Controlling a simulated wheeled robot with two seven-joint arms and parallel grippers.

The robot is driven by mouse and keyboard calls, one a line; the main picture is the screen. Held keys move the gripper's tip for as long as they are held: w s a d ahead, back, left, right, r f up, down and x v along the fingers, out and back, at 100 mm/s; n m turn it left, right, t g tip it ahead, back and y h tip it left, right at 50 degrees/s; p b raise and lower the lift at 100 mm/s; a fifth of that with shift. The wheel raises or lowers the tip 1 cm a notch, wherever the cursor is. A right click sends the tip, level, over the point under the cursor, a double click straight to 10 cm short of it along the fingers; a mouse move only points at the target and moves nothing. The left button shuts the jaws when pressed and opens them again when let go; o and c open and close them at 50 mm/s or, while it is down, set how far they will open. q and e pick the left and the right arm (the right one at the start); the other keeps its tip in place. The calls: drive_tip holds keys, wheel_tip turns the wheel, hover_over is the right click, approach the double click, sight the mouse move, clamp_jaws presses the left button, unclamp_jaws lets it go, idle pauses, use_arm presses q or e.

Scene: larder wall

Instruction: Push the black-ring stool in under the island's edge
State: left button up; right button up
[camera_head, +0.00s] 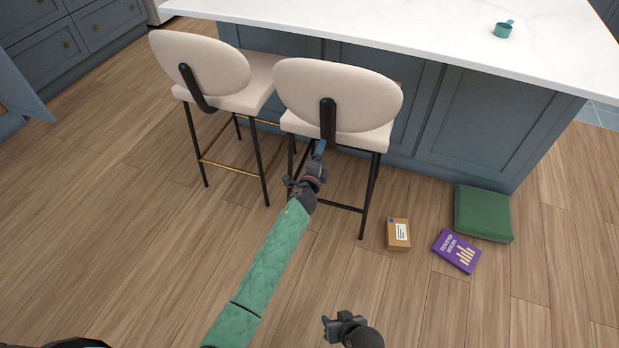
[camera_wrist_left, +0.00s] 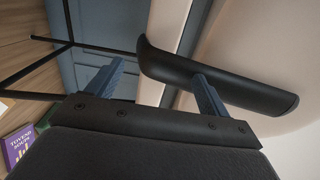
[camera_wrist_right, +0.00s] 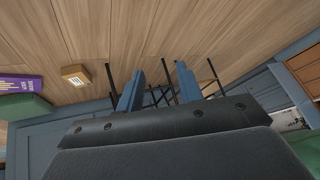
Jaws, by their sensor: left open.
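The black-ring stool (camera_head: 338,95) has a cream seat and oval back, black legs and a black foot ring. It stands upright at the island (camera_head: 450,45), its back facing me and its seat partly hidden. My left gripper (camera_head: 320,149) is open, just in front of the stool's black back support. In the left wrist view the support (camera_wrist_left: 225,80) is close to the fingers, one finger overlapping it; I cannot tell whether they touch. My right gripper (camera_head: 338,322) is low in front, away from the stool, its fingers apart and empty in the right wrist view (camera_wrist_right: 158,80).
A gold-ring stool (camera_head: 215,75) stands close on the left. A cardboard box (camera_head: 398,234), a purple book (camera_head: 457,251) and a green cushion (camera_head: 483,213) lie on the floor at right. A teal cup (camera_head: 503,30) is on the island. Floor at left is clear.

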use_arm(q)
drive_tip(key=shift+s+a, duration=0.15)
drive_tip(key=shift+s, duration=0.35)
